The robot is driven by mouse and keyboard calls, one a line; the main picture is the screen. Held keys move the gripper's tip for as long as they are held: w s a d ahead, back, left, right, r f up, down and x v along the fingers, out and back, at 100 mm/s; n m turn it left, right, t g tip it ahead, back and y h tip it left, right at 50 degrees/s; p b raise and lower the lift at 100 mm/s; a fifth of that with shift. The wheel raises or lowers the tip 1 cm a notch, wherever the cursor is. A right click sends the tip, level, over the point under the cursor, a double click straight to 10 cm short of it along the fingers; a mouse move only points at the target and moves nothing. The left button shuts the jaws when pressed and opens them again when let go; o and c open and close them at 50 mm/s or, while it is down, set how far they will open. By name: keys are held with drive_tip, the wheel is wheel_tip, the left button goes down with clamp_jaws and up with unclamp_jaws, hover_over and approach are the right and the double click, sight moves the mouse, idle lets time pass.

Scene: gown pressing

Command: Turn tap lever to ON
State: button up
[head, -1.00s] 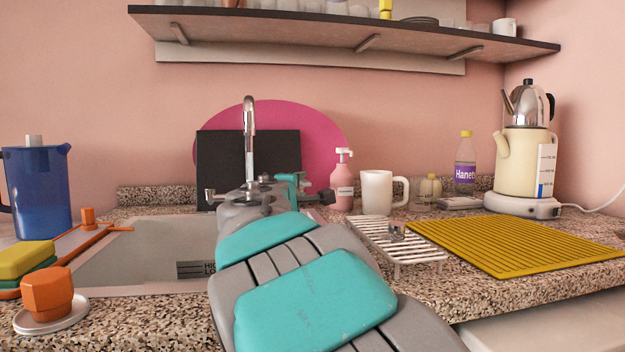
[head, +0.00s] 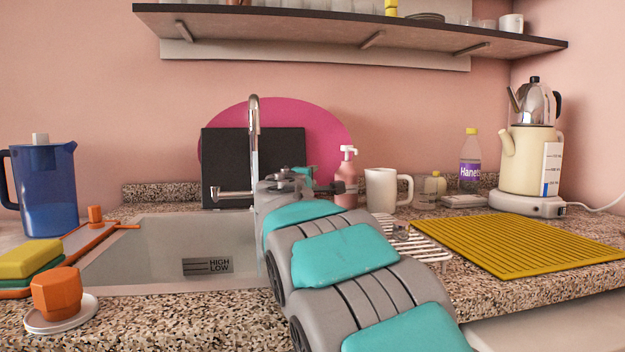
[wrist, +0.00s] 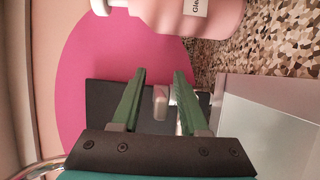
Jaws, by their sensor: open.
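The tap has a tall chrome spout (head: 254,140) and a chrome arm with a knobbed end (head: 232,193) reaching left over the sink. My own arm hides most of its base. My gripper (wrist: 159,78) is open, with two green fingers in front of the black board. A small grey knob-like lever end (wrist: 160,103) shows between the fingers in the wrist view; I see no contact, and its depth relative to them is unclear. In the head view my gripper (head: 302,176) is just right of the spout, largely hidden behind my arm.
A pink soap bottle (head: 347,175) stands close on the right, also at the top of the wrist view (wrist: 190,14). A white mug (head: 381,190) and wire rack (head: 412,238) are further right. The black board (head: 222,155) stands behind the tap. The sink (head: 150,255) is open at left.

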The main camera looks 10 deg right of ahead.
clamp_jaws()
idle(1.4)
